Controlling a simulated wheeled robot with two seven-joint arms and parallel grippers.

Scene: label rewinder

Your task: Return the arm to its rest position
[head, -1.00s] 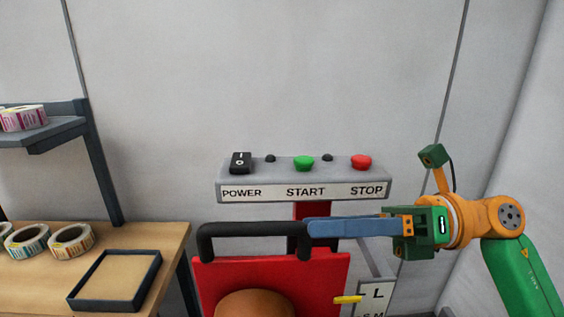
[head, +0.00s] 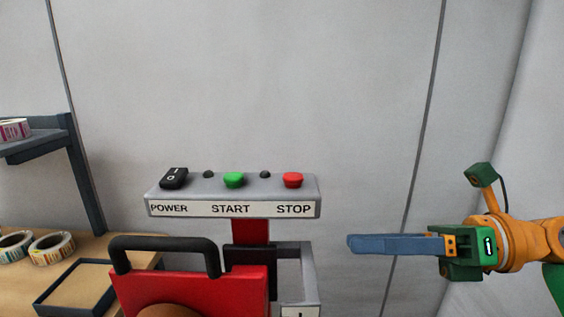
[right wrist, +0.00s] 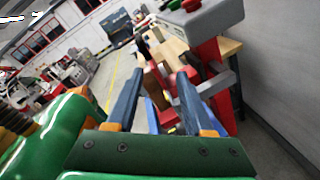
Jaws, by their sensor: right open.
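My right gripper (head: 352,243) is at the right of the head view, with its blue fingers pointing left. It is clear of the red label rewinder (head: 205,288) and its black handle (head: 165,243). In the right wrist view its two blue fingers (right wrist: 157,88) stand apart with nothing between them. The right arm's orange wrist and green link come in from the right edge. The control panel (head: 232,194) carries a black POWER switch (head: 174,178), a green START button (head: 234,180) and a red STOP button (head: 293,180). My left gripper is not in view.
A wooden table (head: 20,282) at the left holds label rolls (head: 52,247) and a dark square tray (head: 48,297). A grey shelf (head: 38,143) stands above it. Open space lies between the rewinder and my right gripper, before a plain grey wall (head: 260,80).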

